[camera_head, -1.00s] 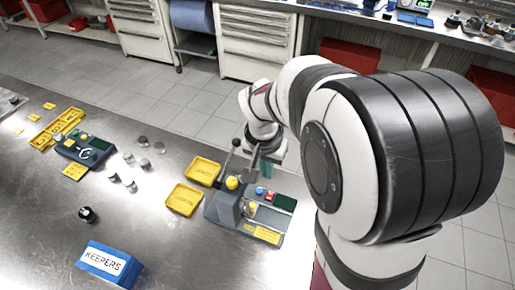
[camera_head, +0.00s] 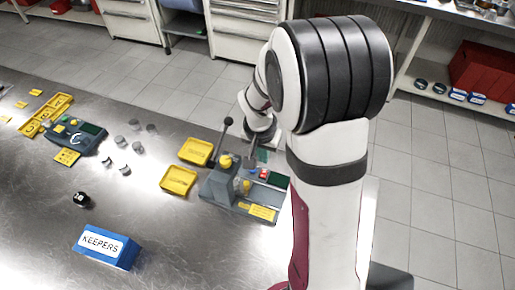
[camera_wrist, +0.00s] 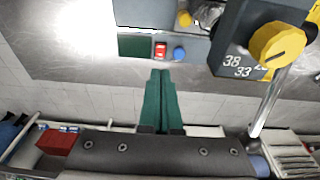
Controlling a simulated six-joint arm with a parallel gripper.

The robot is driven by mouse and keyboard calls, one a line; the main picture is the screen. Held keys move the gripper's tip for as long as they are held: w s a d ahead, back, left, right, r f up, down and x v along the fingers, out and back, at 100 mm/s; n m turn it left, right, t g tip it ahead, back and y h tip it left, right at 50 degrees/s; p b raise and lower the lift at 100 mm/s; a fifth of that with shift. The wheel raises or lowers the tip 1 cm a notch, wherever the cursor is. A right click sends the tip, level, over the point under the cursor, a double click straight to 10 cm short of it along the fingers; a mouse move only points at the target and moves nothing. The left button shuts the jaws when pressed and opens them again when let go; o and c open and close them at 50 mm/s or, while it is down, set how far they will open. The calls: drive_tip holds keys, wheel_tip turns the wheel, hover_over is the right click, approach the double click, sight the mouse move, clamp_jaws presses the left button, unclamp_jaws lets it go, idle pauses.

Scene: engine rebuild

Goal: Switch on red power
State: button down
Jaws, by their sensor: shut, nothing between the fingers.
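A small red switch (camera_wrist: 160,50) sits on the grey panel of the machine, between a dark green screen (camera_wrist: 134,47) and a blue button (camera_wrist: 179,53). In the head view the red switch (camera_head: 264,173) is a small red spot on the right part of the machine (camera_head: 224,189). My gripper (camera_wrist: 160,73) has green fingers, shut and empty, with tips just below the switch in the wrist view. A gap shows in the picture between tips and switch; contact cannot be seen. I cannot tell whether the switch is on.
A yellow knob (camera_wrist: 277,44) with a numbered dial and a metal lever (camera_wrist: 268,103) stand right of the fingers. Yellow trays (camera_head: 196,151), a blue KEEPERS box (camera_head: 106,247) and a second device (camera_head: 77,136) are on the metal table. Open table lies in front of the machine.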

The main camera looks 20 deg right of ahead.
sight(264, 171)
drive_tip(key=f, duration=0.6)
drive_tip(key=shift+w+d+f, duration=0.4)
drive_tip(key=shift+d+f, duration=0.1)
drive_tip(key=shift+f, duration=0.05)
drive_tip(key=shift+s+a, duration=0.55)
drive_tip(key=shift+a, duration=0.05)
wheel_tip(264, 171, up, 14)
drive_tip(key=s+a, duration=0.1)
drive_tip(key=shift+s+a, duration=0.35)
